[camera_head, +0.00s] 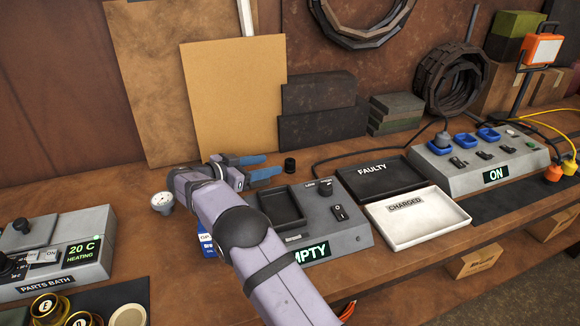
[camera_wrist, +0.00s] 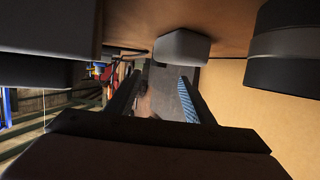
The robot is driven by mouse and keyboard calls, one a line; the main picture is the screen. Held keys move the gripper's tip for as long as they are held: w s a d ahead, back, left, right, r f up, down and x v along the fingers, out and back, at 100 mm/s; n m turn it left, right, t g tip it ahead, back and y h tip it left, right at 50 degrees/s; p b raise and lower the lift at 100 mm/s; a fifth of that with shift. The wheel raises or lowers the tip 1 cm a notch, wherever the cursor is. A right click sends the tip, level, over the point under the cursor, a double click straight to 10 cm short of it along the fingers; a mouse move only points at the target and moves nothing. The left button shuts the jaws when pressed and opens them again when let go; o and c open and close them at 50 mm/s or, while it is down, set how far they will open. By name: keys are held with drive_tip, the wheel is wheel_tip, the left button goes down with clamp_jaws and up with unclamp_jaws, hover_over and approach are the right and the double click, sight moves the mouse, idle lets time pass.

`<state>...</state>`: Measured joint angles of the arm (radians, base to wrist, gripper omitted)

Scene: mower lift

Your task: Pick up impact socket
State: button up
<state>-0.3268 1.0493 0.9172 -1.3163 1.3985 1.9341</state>
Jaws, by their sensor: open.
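The impact socket is a small black cylinder (camera_head: 290,166) standing upright on the bench in the head view, behind the grey tester. My gripper (camera_head: 271,166) is low over the bench to the left of the socket. Its two blue fingers are spread apart and point right, toward the socket. The tips stop a little short of it, with nothing held between them. In the wrist view, which is upside down, a large dark stepped round shape (camera_wrist: 285,50) hangs at the upper right. It may be the socket, but I cannot be certain.
The grey tester (camera_head: 350,237) stands in front of my gripper, partly covered by my arm. A small gauge (camera_head: 162,202) lies left of it. A black FAULTY tray (camera_head: 382,188) and white CHARGED tray (camera_head: 425,228) are at right. Leaning boards (camera_head: 235,95) stand behind.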

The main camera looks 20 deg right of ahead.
sight(289, 161)
drive_tip(key=shift+s+p+x, duration=0.2)
drive_tip(key=shift+p+x, duration=1.4)
drive_tip(key=shift+x, duration=2.1)
drive_tip(key=shift+c, duration=0.6)
drive_tip(key=c, duration=1)
